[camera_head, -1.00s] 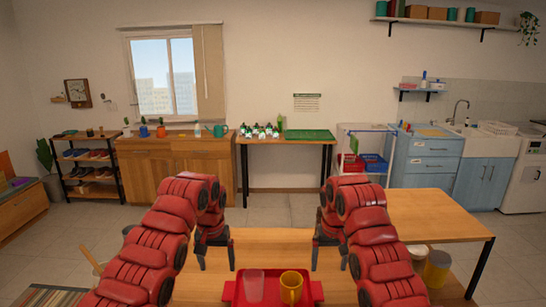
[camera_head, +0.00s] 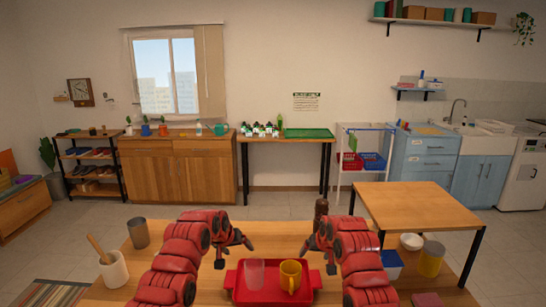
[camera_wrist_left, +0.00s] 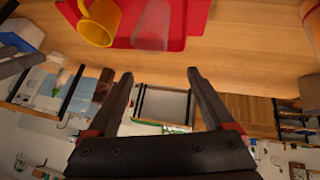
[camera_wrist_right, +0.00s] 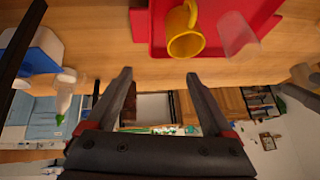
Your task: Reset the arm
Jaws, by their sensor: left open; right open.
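My left gripper (camera_head: 236,250) is above the wooden table at the left of the red tray, with its fingers spread and nothing between them. My right gripper (camera_head: 318,255) is at the tray's right, also spread and empty. Each wrist view shows two separated fingers, in the left wrist view (camera_wrist_left: 160,78) and the right wrist view (camera_wrist_right: 160,78). Both grippers are apart from the yellow mug (camera_head: 290,276) and the translucent cup (camera_head: 254,272), which stand upright in the red tray (camera_head: 238,282).
On the near table (camera_head: 200,212), a grey cup (camera_head: 138,234) and a white crock (camera_head: 114,270) stand at left. A dark brown bottle (camera_head: 321,208) is behind my right arm.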

